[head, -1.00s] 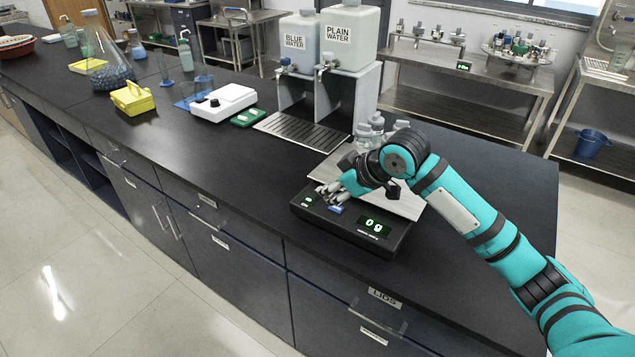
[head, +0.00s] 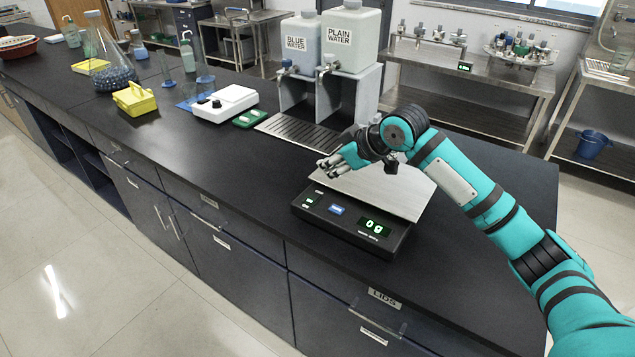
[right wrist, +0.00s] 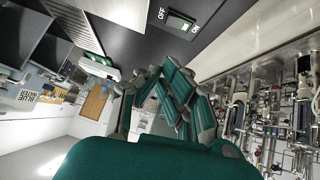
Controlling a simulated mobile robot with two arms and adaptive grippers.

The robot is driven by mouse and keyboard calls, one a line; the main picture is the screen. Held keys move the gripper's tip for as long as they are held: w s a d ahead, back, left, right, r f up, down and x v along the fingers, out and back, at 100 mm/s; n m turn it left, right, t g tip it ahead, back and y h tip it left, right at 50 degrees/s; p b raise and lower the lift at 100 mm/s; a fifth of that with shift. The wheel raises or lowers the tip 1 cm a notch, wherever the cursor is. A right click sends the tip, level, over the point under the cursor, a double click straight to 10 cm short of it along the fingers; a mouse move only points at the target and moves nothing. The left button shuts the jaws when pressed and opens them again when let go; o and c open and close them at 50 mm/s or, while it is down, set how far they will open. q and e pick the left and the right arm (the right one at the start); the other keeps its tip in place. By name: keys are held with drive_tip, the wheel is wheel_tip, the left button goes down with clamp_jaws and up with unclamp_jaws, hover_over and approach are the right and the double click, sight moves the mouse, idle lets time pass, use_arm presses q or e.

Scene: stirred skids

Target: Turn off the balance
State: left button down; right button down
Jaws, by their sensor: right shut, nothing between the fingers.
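The balance (head: 353,239) is a black box with a bare steel plate (head: 385,190) on top, near the front edge of the dark bench. Its green display (head: 374,227) is lit and reads 0 g. A blue button (head: 337,209) and a small green-lit switch (head: 308,200) sit on its front panel. In the right wrist view the switch (right wrist: 181,21) shows green between OFF and ON labels. My right gripper (head: 329,166) is shut and empty, above the rear left of the balance; its fingers (right wrist: 168,88) also show in the right wrist view. My left gripper is out of view.
Blue water and plain water dispensers (head: 350,40) stand on a grey stand behind the balance, with a drip grate (head: 300,132) in front. A white device (head: 225,103) and a yellow box (head: 134,99) are farther left.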

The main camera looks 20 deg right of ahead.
sight(314, 199)
drive_tip(key=p+x, duration=0.1)
drive_tip(key=x, duration=0.4)
drive_tip(key=shift+w+a+f, duration=0.25)
drive_tip(key=f, duration=0.3)
drive_tip(key=shift+w+d+f+p, duration=0.15)
drive_tip(key=shift+w+f+p, duration=0.05)
drive_tip(key=shift+p, duration=0.2)
drive_tip(key=shift+f, duration=0.45)
drive_tip(key=shift+d+f, duration=0.15)
drive_tip(key=shift+f, duration=0.1)
drive_tip(key=shift+s+a+r+p, duration=0.2)
drive_tip(key=shift+s+a+p, duration=0.35)
drive_tip(key=shift+p, duration=0.45)
drive_tip(key=shift+w, duration=0.15)
